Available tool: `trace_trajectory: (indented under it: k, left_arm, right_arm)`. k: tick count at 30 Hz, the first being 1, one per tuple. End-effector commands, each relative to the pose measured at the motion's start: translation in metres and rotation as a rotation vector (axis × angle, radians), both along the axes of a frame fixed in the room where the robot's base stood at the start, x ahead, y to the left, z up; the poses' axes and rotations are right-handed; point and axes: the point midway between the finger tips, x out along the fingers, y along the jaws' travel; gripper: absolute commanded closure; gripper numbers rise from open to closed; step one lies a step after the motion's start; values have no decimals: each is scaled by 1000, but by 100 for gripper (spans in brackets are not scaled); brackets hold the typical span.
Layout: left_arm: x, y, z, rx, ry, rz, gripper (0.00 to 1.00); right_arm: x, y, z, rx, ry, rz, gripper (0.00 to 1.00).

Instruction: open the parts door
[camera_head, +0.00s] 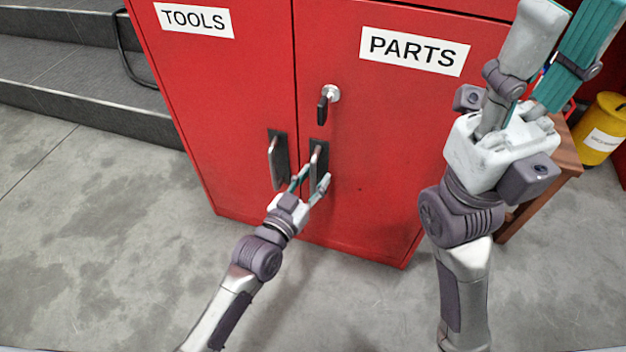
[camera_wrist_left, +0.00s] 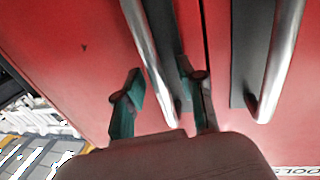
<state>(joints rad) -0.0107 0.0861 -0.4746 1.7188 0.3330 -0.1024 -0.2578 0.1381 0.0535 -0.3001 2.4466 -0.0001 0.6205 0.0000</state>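The parts door (camera_head: 375,130) is the red right-hand door of the cabinet, under the PARTS label (camera_head: 414,52), and it looks shut. Its silver bar handle (camera_head: 316,158) on a dark plate is upright near the door's left edge. My left gripper (camera_head: 311,180) is open at the lower part of this handle. In the left wrist view the parts handle (camera_wrist_left: 149,50) passes between the spread fingers (camera_wrist_left: 160,95), nearer one of them; I cannot tell whether they touch. My right gripper (camera_head: 568,28) is raised, open and empty, in front of the cabinet's right side.
The tools door (camera_head: 225,110) is shut; its handle (camera_head: 275,162) stands close left of my left gripper. A lock with a dark key (camera_head: 328,98) sits above the parts handle. A wooden stool (camera_head: 560,165) and a yellow canister (camera_head: 600,130) stand right. Grey steps (camera_head: 70,80) rise left.

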Motion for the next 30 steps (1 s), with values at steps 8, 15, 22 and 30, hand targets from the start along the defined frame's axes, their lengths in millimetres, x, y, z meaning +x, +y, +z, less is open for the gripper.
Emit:
trace_trajectory:
  k: [8,15,22,30]
  left_arm:
    - [0,0,0,0,0,0,89]
    - [0,0,0,0,0,0,100]
    - [-1,0,0,0,0,2,100]
    - [-19,2,4,-4,7,64,100]
  right_arm:
    - [0,0,0,0,0,0,60]
    - [0,0,0,0,0,1,60]
    - [0,0,1,0,-1,1,60]
    - [6,-2,-5,3,62,3,60]
